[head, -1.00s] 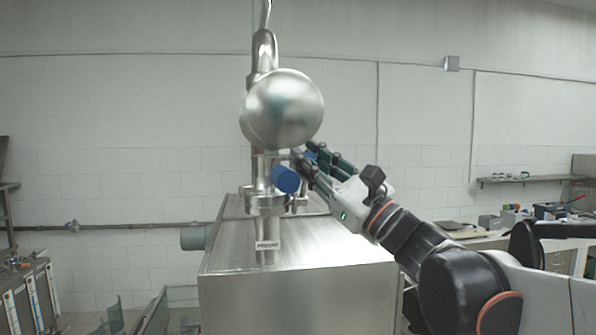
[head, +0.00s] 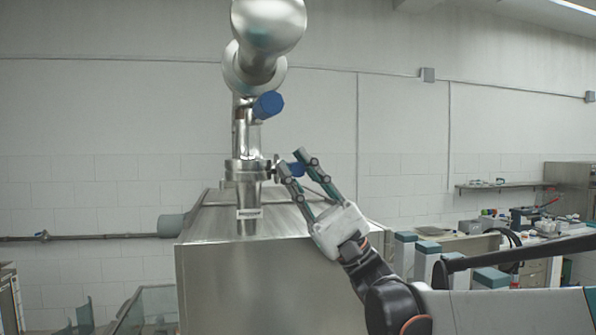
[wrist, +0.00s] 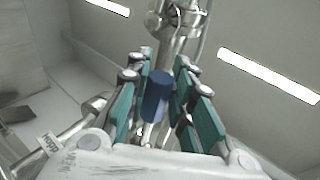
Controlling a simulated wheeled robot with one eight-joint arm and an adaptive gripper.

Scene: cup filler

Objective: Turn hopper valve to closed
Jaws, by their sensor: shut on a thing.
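A steel pipe assembly (head: 245,165) rises from a metal box (head: 230,285) and carries two blue valve handles. The upper blue handle (head: 268,105) sticks out below the rounded steel vessel (head: 270,20). The lower blue handle (head: 297,169) is at the pipe's right side, between the fingers of my gripper (head: 297,166). In the wrist view this blue handle (wrist: 156,97) lies between the green finger pads, with my gripper (wrist: 158,85) shut on it. Finger contact is partly hidden.
A workbench (head: 470,243) with clutter stands at the right, with a wall shelf (head: 505,187) above it. A horizontal pipe (head: 85,238) runs along the wall at left. The space above and right of my gripper looks clear.

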